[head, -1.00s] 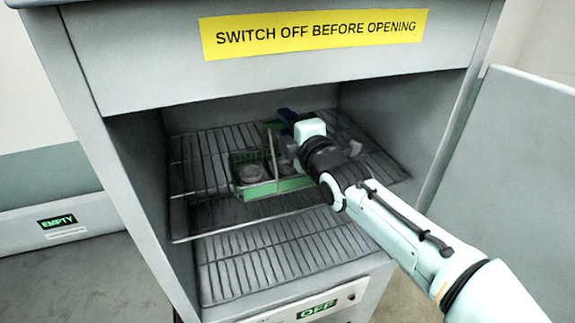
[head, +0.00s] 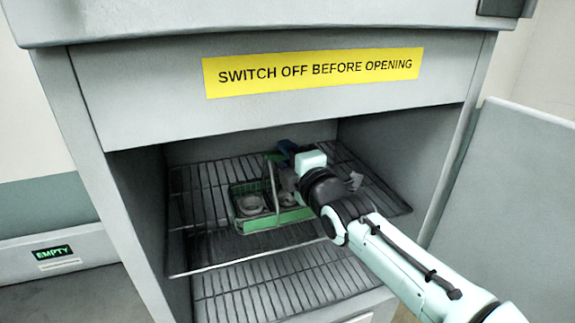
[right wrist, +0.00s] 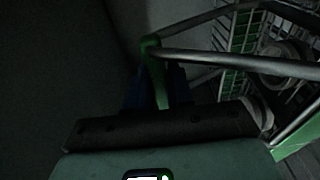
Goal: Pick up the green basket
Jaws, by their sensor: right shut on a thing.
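The green basket (head: 278,219) is on the upper wire rack inside the open grey cabinet. It has mesh sides, a green front edge and a raised handle (head: 271,180). Round grey ring-like pieces (head: 250,204) lie in it. My right gripper (head: 284,152) reaches in from the right, over the basket's back right part. In the right wrist view, its blue fingers are shut around the green grip of the handle (right wrist: 154,72), and part of the basket's mesh (right wrist: 240,35) shows. My arm hides the basket's right end. I cannot tell whether the basket touches the rack. My left gripper is not in view.
The upper wire rack (head: 205,205) is bare left of the basket. A lower rack (head: 290,285) is below it. Cabinet walls stand close on both sides, under a top panel with a yellow sign (head: 313,72). A grey panel (head: 500,200) stands at the right.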

